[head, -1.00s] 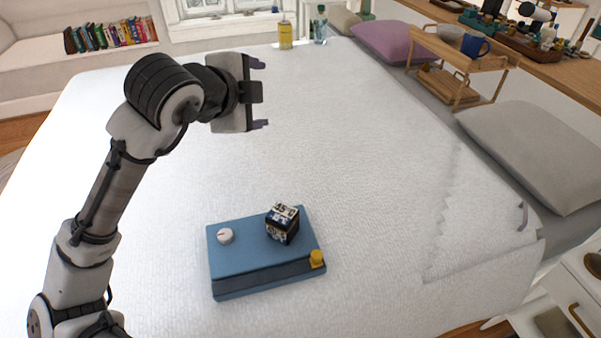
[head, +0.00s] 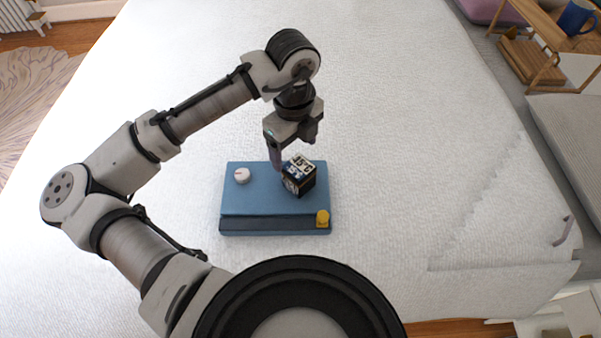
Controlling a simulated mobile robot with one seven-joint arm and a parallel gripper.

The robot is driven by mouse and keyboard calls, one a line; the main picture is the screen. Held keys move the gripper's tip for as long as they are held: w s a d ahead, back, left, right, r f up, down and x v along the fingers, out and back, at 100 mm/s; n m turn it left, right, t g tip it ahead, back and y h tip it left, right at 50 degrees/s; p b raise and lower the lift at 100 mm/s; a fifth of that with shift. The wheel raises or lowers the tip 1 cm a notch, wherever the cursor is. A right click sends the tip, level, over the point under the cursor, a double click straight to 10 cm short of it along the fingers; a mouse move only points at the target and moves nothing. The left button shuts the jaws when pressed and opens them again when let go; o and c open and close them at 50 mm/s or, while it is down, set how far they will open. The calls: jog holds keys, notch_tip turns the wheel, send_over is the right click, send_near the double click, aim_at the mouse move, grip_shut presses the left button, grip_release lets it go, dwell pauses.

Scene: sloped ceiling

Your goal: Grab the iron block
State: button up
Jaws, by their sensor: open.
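The block (head: 299,175) is a small dark cube with black-and-white printed faces, one reading like "45°C". It sits on the right half of a blue box (head: 258,202). I cannot tell from its look whether it is iron. My gripper (head: 292,160) points down just above and behind the block, open. One finger shows at the block's left side, apart from or close to it; I cannot tell if they touch. The other finger is mostly hidden by the gripper body and block.
A wooden rack (head: 540,62) with a blue mug (head: 577,17) stands far right.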

aim_at(299, 167)
notch_tip(299, 167, down, 3)
jog(key=shift+f, duration=0.2)
jog(key=shift+s+d+f+p, duration=0.1)
jog(key=shift+d+f+p, duration=0.1)
jog(key=shift+f, duration=0.7)
jog(key=shift+d+f+p, duration=0.1)
jog(key=shift+f+p, duration=0.1)
jog(key=shift+f, duration=0.65)
jog(key=shift+s+d+f+p, duration=0.1)
jog(key=shift+f+p, duration=0.1)
jog(key=shift+f, duration=0.7)
jog(key=shift+c, duration=0.2)
grip_shut()
jog(key=shift+r, duration=0.1)
